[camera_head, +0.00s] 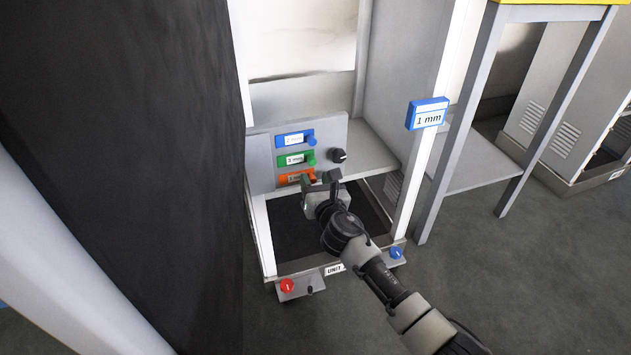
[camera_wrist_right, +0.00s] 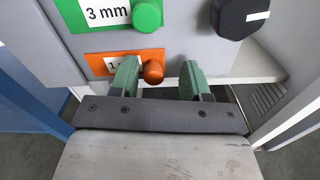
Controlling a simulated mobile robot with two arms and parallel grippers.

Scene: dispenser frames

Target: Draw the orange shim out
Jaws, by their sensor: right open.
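The orange shim (camera_head: 288,179) sits in the lowest slot of a grey panel (camera_head: 261,161). Its orange knob (camera_wrist_right: 154,72) shows in the right wrist view, and its label is partly hidden by a finger. My right gripper (camera_head: 321,181) is open in front of the panel, at the height of the orange shim. In the right wrist view, its two green fingers (camera_wrist_right: 160,82) are apart. The left finger overlaps the label beside the knob, and the knob lies between the fingers, close to the left one. I cannot tell whether they touch. My left gripper is not in view.
A green shim (camera_head: 294,159) marked 3 mm and a blue shim (camera_head: 293,139) sit above the orange one. A black knob (camera_head: 339,155) is to their right. A blue "1 mm" sign (camera_head: 428,114) is on the right post. Red (camera_head: 287,286) and blue (camera_head: 396,252) knobs are low at the front.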

